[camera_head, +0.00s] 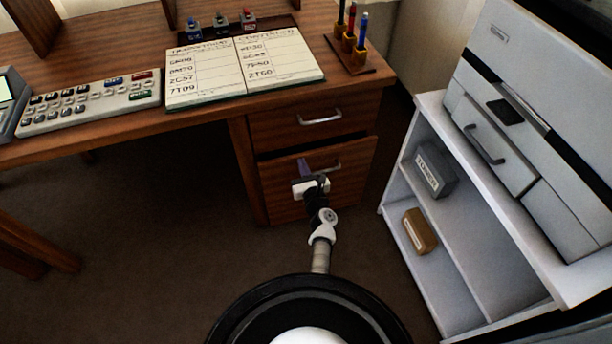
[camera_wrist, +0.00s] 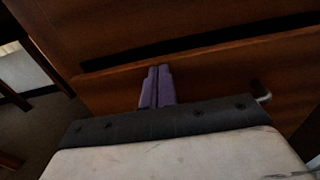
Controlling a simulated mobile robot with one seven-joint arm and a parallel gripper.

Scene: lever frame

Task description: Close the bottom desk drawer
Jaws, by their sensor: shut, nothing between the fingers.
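The wooden bottom desk drawer (camera_head: 281,198) is under the desk top, below the upper drawer (camera_head: 291,127). A dark gap runs along its top edge, so it stands a little open. Its metal handle (camera_head: 331,167) is at the right of my gripper. My gripper (camera_head: 304,164) has purple fingers, shut and empty, in front of the drawer's upper part. In the wrist view the shut fingers (camera_wrist: 157,86) point at the drawer front (camera_wrist: 205,82), just below the dark gap. I cannot tell whether they touch it. The handle end (camera_wrist: 262,95) shows to the right, partly hidden by my gripper body.
A white shelf unit (camera_head: 432,105) with a printer (camera_head: 545,120) stands close on the right, holding a grey box (camera_head: 435,170) and a brown box (camera_head: 419,231). The desk top carries a keyboard-like device (camera_head: 92,101) and an open book (camera_head: 243,68). Floor left of the drawers is clear.

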